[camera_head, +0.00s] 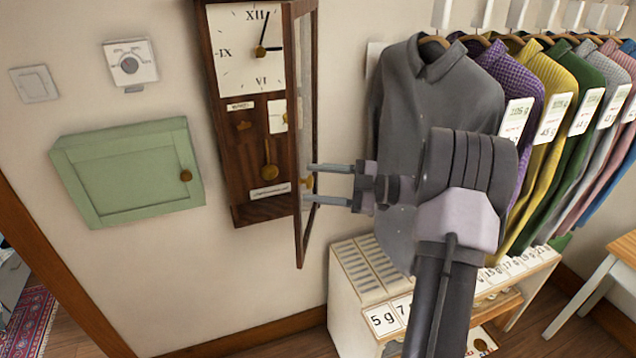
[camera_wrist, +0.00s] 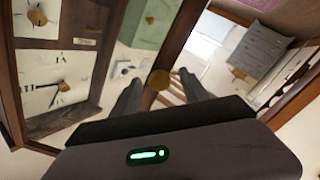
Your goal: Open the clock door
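The wall clock (camera_head: 233,160) has a dark wooden case with a white dial and a gold pendulum. Its glazed wooden door (camera_head: 299,232) is swung out from the case, seen nearly edge-on at the right side. A small gold knob (camera_head: 307,183) sits on the door frame; it also shows in the wrist view (camera_wrist: 159,79). My gripper (camera_head: 309,184) reaches in from the right, its two fingers apart, one above and one below the knob. In the wrist view the knob lies between the fingers with space on both sides. Contact is not clear.
A green wall cabinet (camera_head: 125,170) hangs left of the clock, below a dial thermostat (camera_head: 130,64) and a switch (camera_head: 34,84). Hanging shirts (camera_head: 440,100) fill the right side, above a white drawer unit (camera_head: 345,290). Bare wall is below the clock.

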